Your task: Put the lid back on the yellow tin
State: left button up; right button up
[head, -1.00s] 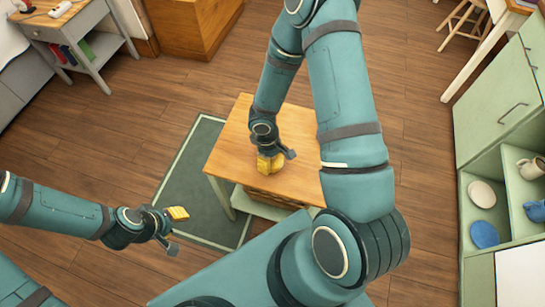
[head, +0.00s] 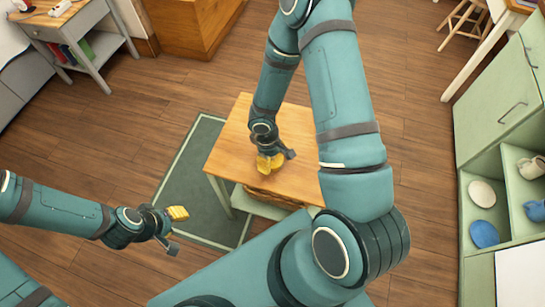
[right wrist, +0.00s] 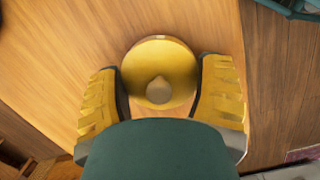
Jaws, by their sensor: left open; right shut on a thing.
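A round yellow lid (right wrist: 152,55) with a pale knob in its middle shows from above in the right wrist view, between the yellow fingers of my right gripper (right wrist: 160,95). The fingers are closed on its two sides, over the wooden table. Whether the yellow tin's body is directly under it cannot be told. In the head view my right gripper (head: 269,164) is low at the tabletop, and its own fingers and arm hide what it holds. My left gripper (head: 178,213) is open and empty, left of the table over the rug. No separate tin shows.
The small wooden table (head: 235,145) has a bare top around my right gripper, and a brown woven thing (head: 272,198) sits beneath it. A green rug (head: 190,180) lies to the left. Green shelves (head: 475,170) with crockery stand at the right.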

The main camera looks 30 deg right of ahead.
jog(key=shift+f, duration=0.4)
dwell(1.1)
jog(key=o, duration=0.9)
jog(key=shift+o, duration=0.2)
notch_tip(320, 180, up, 12)
jog(key=w, duration=0.1)
jog(key=shift+w+a, duration=0.35)
jog(key=shift+a, duration=0.1)
jog(key=shift+f, duration=0.1)
jog(key=s+a+f+m+t+y, duration=0.1)
jog(key=s+a+f+m+y, duration=0.1)
jog(key=a, duration=0.4)
jog(key=s+a+f+m+t+y, duration=0.2)
jog(key=s+a+f+m, duration=0.1)
jog(key=a+f, duration=0.3)
jog(key=shift+s+a+m+y, duration=0.25)
jog(key=shift+a+m+y, duration=0.2)
jog(key=shift+m, duration=0.45)
